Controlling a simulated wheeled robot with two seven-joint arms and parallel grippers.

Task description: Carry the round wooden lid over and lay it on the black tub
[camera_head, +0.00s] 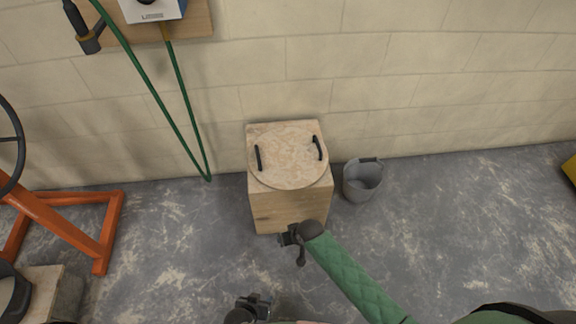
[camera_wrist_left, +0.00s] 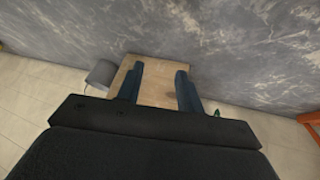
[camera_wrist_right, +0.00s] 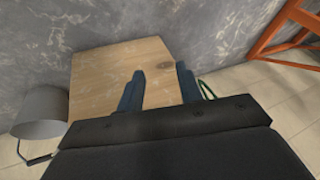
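The round wooden lid (camera_head: 288,158), with two black handles, lies flat on a wooden box (camera_head: 287,212) by the wall. My right gripper (camera_head: 285,238), at the end of the green arm, is in front of the box, open and empty. My left gripper (camera_head: 262,302) is lower in the head view, farther from the box, also open and empty. Both wrist views show spread fingers with the box (camera_wrist_left: 160,92) beyond them; the lid does not show there. A dark round rim, possibly the black tub (camera_head: 12,284), is cut off at the left edge, on a pale block.
A grey bucket (camera_head: 362,180) stands right of the box. An orange metal frame (camera_head: 75,232) stands at the left. A green hose (camera_head: 165,105) hangs along the wall (camera_head: 420,60). The grey floor (camera_head: 185,255) between box and frame is clear.

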